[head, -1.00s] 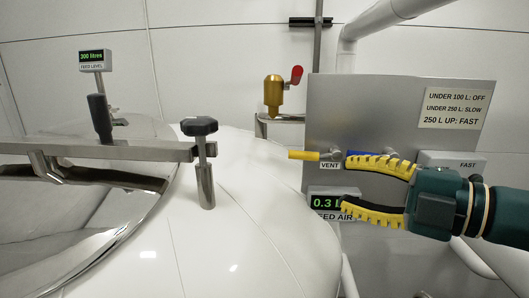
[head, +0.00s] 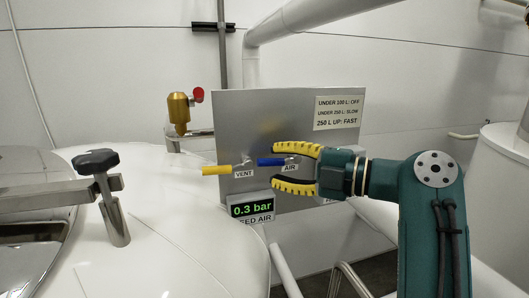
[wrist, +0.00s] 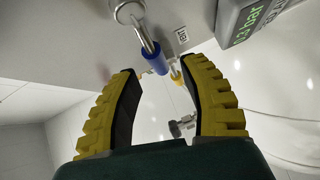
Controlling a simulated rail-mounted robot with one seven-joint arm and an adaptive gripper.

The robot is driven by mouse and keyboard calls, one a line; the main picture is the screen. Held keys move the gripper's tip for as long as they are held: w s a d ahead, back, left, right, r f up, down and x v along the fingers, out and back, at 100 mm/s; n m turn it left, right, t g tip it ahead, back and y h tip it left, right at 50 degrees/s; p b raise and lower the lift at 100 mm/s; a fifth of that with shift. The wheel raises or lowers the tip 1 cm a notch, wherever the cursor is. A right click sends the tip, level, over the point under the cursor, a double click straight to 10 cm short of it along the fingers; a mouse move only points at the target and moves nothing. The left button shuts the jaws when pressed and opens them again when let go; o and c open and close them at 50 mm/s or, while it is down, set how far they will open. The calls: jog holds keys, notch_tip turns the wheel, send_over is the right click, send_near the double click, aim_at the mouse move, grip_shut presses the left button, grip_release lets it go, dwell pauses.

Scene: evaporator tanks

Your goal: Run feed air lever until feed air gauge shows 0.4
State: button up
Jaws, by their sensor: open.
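The feed air lever is a blue handle (head: 270,162) above the AIR label on the grey panel, pointing left. The feed air gauge (head: 252,209) below it reads 0.3 bar in green. My gripper (head: 277,168) is open at the panel, its yellow fingers pointing left, one above the lever and one below. In the wrist view, the blue handle (wrist: 153,57) lies between the fingertips (wrist: 160,65), near the left one; I cannot tell whether they touch. The gauge also shows at the upper right there (wrist: 245,18), partly cut off.
The yellow VENT lever (head: 218,170) is just left of the blue one. A sign (head: 340,112) with fan settings by litres is at the panel's upper right. The white tank (head: 160,220) and its black-knobbed clamp (head: 97,160) stand left. A brass valve (head: 178,108) rises behind.

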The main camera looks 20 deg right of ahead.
aim_at(270, 163)
jog(key=shift+p+x, duration=0.35)
jog(key=shift+x, duration=1.4)
grip_shut()
